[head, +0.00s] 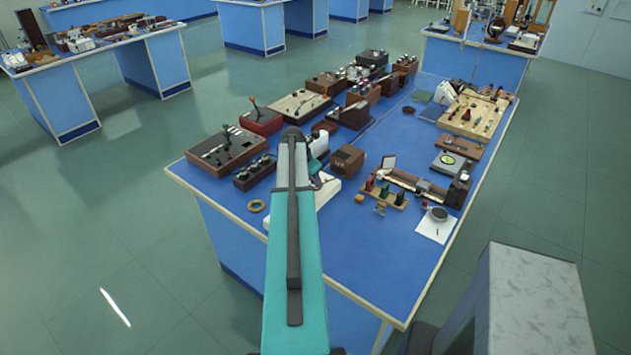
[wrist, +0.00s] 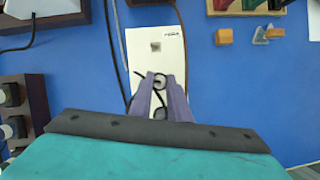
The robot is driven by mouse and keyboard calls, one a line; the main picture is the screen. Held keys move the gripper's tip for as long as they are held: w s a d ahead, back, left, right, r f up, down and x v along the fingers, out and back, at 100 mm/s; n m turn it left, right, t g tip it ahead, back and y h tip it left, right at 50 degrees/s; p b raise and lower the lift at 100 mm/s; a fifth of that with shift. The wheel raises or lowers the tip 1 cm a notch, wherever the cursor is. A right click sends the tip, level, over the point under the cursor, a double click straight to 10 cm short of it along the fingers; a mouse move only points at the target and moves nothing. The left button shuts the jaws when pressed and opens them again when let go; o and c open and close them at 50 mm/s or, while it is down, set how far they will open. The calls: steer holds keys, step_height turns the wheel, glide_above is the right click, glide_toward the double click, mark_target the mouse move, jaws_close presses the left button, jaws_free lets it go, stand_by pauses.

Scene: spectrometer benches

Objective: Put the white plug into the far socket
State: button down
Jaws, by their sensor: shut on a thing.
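My gripper (wrist: 161,84) shows in the wrist view with its two purple fingers shut on the white plug (wrist: 159,81). The plug is small and pale, and a dark cable curls below it between the fingers. Under and beyond the fingers lies a white socket board (wrist: 142,45). The far socket (wrist: 155,47) is a small square greyish opening on it, ahead of the fingertips and apart from the plug. The fingers cover the nearer part of the board. In the head view my arm hides the gripper and plug; part of the white board (head: 327,188) shows beside it.
A brown box (head: 347,161) stands right of the board on the blue bench (head: 345,245). A brass ring (head: 257,206) and a dark twin-knob unit (head: 254,172) lie to the left. The bench front is clear.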

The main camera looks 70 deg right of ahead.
steer(key=c, duration=1.6)
jaws_free()
steer(key=shift+r, duration=0.1)
steer(key=shift+b+v, duration=2.05)
steer(key=shift+v, duration=4.8)
